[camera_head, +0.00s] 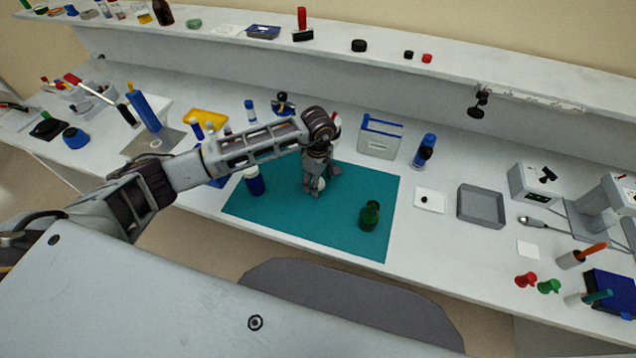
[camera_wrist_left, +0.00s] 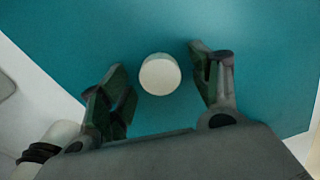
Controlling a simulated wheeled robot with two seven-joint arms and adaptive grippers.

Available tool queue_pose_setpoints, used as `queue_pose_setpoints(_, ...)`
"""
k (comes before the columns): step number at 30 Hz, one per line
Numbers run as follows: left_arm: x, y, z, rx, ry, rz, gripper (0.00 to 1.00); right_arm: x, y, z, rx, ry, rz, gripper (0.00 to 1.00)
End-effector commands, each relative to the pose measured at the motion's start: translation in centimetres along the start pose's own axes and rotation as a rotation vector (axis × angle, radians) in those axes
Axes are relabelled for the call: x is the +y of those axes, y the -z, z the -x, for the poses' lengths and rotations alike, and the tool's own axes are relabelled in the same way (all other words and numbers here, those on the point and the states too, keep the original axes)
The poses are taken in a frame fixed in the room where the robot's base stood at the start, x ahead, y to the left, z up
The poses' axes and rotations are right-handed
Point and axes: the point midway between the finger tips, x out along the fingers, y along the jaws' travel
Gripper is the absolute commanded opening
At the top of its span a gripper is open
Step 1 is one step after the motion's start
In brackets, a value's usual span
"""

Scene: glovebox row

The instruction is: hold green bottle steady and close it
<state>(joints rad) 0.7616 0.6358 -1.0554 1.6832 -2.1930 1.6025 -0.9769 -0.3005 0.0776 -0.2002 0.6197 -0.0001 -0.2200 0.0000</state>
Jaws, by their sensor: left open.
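The green bottle (camera_head: 370,216) stands upright on the teal mat (camera_head: 270,210), toward its right side. Its top looks dark, and I cannot tell whether anything covers it. My left gripper (camera_head: 318,188) points down over the mat, to the left of the bottle and apart from it. In the left wrist view the left gripper (camera_wrist_left: 158,70) is open, with a white round cap-like piece (camera_wrist_left: 160,75) between its fingers and gaps on both sides. A bit of that white piece shows between the fingers in the head view. My right gripper is not in view.
A dark blue bottle with a white top (camera_head: 254,181) stands at the mat's left edge. A white holder (camera_head: 380,136) and a blue bottle (camera_head: 425,150) stand behind the mat. A grey tray (camera_head: 482,206) lies to the right. The mat's front part is clear.

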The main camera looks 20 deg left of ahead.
Motion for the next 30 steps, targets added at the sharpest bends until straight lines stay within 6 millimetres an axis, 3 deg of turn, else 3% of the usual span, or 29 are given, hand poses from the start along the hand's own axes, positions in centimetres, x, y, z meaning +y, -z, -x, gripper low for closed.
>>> queue_pose_setpoints(1,0.0,0.0,0.0,0.000,0.000,0.000,0.59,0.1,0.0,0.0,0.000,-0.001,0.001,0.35)
queue_pose_setpoints(9,0.0,0.0,0.0,0.000,0.000,0.000,0.28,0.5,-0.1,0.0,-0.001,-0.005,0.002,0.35)
queue_pose_setpoints(23,0.0,0.0,0.4,0.000,-0.001,0.000,0.27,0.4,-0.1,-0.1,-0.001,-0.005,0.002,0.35)
queue_pose_setpoints(30,0.1,0.0,2.6,0.001,-0.003,-0.001,0.27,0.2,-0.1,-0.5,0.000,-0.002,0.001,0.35)
